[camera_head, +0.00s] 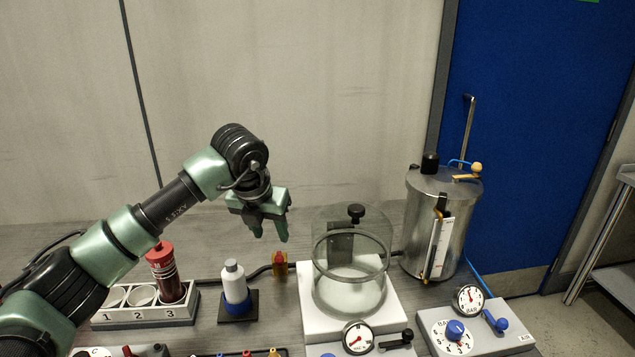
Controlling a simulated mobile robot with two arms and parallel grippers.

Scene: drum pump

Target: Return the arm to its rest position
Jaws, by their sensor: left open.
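My left arm comes in from the left and arches over the bench. Its gripper (270,238) points downward, open and empty, in the air above the back of the bench. It hangs left of the glass chamber (350,262) and above the area of the white bottle (235,285). Nothing is between its fingers. My right gripper is not in view.
A numbered rack (145,316) holds a red-capped bottle (164,270) in its right slot, close to my arm. A steel drum (440,225) stands at right. A control box with gauge and blue knobs (475,328) sits in front of it. A small amber item (280,264) is below the gripper.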

